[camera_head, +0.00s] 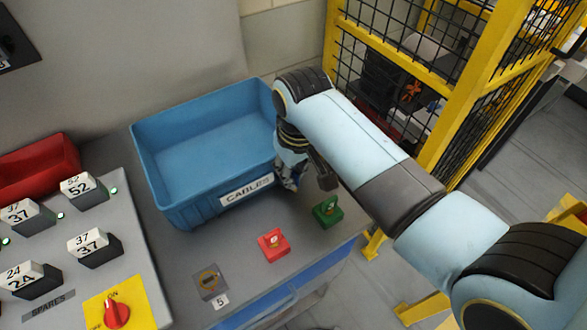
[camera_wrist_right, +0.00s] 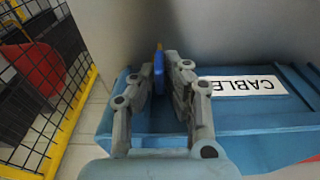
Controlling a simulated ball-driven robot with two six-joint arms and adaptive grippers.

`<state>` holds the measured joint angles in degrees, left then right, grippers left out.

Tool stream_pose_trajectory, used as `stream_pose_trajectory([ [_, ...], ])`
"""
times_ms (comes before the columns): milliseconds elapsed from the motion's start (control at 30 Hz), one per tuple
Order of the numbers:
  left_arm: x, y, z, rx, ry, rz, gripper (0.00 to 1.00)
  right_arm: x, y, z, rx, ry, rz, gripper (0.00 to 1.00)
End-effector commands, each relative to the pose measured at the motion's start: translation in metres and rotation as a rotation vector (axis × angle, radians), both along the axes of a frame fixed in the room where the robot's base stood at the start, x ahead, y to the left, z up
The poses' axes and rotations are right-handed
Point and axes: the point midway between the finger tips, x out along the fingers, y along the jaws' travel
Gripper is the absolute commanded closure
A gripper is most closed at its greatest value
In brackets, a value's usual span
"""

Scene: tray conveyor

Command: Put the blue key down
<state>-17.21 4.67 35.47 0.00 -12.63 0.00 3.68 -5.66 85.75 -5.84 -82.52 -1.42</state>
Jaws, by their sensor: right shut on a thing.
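My right gripper (camera_head: 290,180) is at the front right corner of the blue bin labelled CABLES (camera_head: 160,190), its arm coming in from the right. In the right wrist view the gripper (camera_wrist_right: 163,75) is shut on the blue key (camera_wrist_right: 159,78), a blue slab with a brass-coloured tip, held between the fingertips. The key's lower part is partly hidden by the fingers. In the head view I cannot make out the key behind the gripper. My left gripper is not in view.
On the grey bench stand a red block (camera_head: 273,246), a green block (camera_head: 327,211) and a grey block (camera_head: 210,281) by a label 5. A panel with numbered blocks and a red knob (camera_head: 117,314) is at left. A yellow-framed mesh fence (camera_head: 440,85) stands behind my arm.

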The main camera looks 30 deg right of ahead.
Motion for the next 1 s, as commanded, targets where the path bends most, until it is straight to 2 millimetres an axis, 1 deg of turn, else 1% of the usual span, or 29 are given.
stream_pose_trajectory([
  [133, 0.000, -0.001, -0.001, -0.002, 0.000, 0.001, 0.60, 0.000, 0.000, -0.002, 0.000, 0.001, 0.000, 1.00],
  [167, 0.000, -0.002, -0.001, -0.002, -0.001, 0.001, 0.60, 0.000, 0.000, -0.003, 0.000, 0.001, 0.000, 0.89],
  [333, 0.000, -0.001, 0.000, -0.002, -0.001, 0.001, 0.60, 0.000, 0.000, -0.002, 0.001, 0.000, 0.000, 0.67],
  [567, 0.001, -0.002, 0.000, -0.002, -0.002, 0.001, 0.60, 0.000, 0.000, -0.002, 0.001, 0.000, 0.000, 0.67],
  [700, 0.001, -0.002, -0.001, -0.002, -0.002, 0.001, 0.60, 0.000, 0.000, 0.005, 0.001, -0.001, 0.000, 0.67],
  [767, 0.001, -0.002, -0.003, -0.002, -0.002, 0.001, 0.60, -0.001, 0.000, 0.012, 0.002, -0.002, 0.000, 0.67],
  [833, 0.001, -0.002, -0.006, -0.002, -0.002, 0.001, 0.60, -0.003, 0.001, 0.025, 0.002, -0.004, 0.000, 0.67],
  [1000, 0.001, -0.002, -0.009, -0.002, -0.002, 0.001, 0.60, -0.007, 0.000, 0.065, 0.001, -0.005, -0.001, 0.67],
])
